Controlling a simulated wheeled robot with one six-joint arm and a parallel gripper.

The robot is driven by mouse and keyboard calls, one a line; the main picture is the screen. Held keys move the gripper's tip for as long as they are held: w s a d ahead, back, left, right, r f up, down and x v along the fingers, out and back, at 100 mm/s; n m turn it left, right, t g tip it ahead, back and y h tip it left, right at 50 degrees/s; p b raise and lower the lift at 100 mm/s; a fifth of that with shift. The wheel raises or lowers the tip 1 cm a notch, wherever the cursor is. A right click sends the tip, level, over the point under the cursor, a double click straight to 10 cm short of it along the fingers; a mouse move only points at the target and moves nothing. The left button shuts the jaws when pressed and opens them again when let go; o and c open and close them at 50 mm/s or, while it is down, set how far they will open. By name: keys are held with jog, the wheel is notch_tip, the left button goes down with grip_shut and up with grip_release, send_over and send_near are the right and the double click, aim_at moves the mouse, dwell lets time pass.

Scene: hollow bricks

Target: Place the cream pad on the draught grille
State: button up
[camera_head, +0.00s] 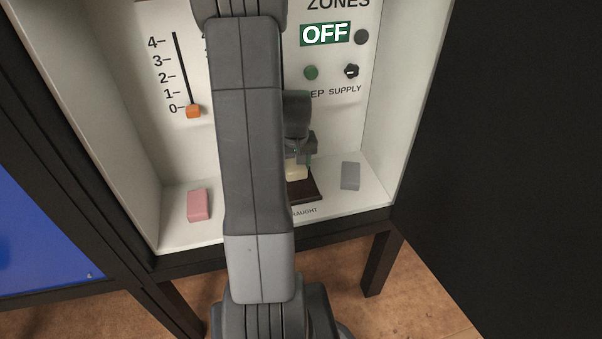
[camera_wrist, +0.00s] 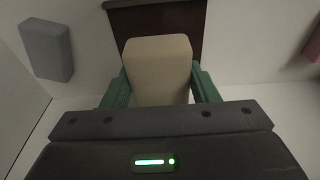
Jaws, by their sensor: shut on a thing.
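The cream pad (camera_head: 294,172) is held between the green fingers of my gripper (camera_head: 299,160). In the wrist view the pad (camera_wrist: 158,68) fills the gap between both fingers (camera_wrist: 160,88). The draught grille (camera_head: 309,189) is a dark brown plate on the floor of the white recess, partly hidden by my arm. In the wrist view the grille (camera_wrist: 124,28) lies behind and around the pad's far end. The pad is over or at the grille; I cannot tell whether it touches it.
A pink block (camera_head: 199,205) lies left on the recess floor, a grey block (camera_head: 350,176) right. The back panel has an orange slider (camera_head: 193,111), an OFF display (camera_head: 325,34), a green button (camera_head: 310,72) and a black knob (camera_head: 351,71). White side walls bound the recess.

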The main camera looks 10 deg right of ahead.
aim_at(295, 167)
jog(key=shift+f+b, duration=2.5)
jog(key=shift+f, duration=0.85)
jog(key=shift+f+b, duration=0.5)
jog(key=shift+f, duration=0.1)
jog(key=o, duration=1.1)
jog(key=shift+r, duration=0.1)
jog(key=r+p, duration=0.1)
jog(key=r, duration=0.3)
jog(key=s+r+p, duration=0.1)
jog(key=r, duration=0.3)
jog(key=s+r+p, duration=0.1)
jog(key=r, duration=0.3)
jog(key=shift+s+r, duration=0.15)
jog(key=shift+r, duration=0.25)
jog(key=o, duration=0.4)
jog(key=shift+r, duration=0.3)
